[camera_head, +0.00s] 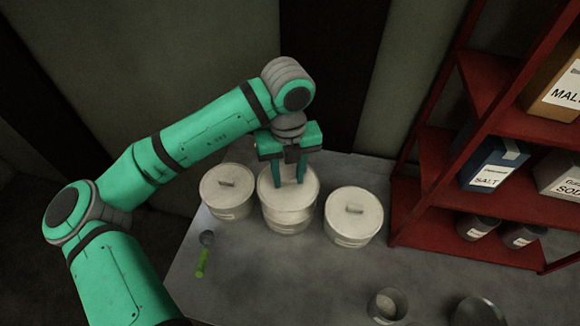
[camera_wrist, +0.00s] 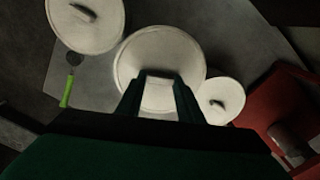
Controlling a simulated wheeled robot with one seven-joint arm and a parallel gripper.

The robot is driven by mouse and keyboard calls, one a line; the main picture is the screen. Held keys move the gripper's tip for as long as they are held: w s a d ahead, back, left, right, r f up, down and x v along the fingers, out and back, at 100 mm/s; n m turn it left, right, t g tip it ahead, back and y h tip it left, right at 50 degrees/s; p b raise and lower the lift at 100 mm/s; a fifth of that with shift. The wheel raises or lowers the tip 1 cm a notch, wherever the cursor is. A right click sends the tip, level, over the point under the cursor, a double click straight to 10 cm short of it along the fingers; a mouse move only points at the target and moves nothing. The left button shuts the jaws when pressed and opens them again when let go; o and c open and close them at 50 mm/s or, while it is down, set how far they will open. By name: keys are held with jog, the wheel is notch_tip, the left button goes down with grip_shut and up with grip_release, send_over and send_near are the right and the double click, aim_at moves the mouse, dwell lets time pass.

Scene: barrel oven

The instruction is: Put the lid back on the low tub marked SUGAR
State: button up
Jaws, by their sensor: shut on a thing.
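Three pale lidded tubs stand in a row on the grey worktop. The left tub (camera_head: 228,191) and the right tub (camera_head: 354,216) have lids with handles on top. The middle tub (camera_head: 288,218) is under my gripper (camera_head: 289,182), which points down and is shut on the handle of a round pale lid (camera_head: 306,188). The lid is over the middle tub; I cannot tell whether it rests on the rim. In the wrist view the lid (camera_wrist: 190,60) lies between the other two tubs, with my fingertips (camera_wrist: 160,76) at its middle. The tub labels are too small to read.
A red shelf (camera_head: 450,222) with boxes stands close on the right. The front middle worktop is clear.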

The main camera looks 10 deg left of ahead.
aim_at(288, 185)
jog(key=shift+f, duration=3.05)
jog(key=shift+s+f, duration=0.1)
jog(key=shift+s, duration=0.05)
dwell(0.5)
jog(key=o, duration=1.6)
jog(key=shift+r, duration=3.45)
jog(key=shift+c, duration=0.7)
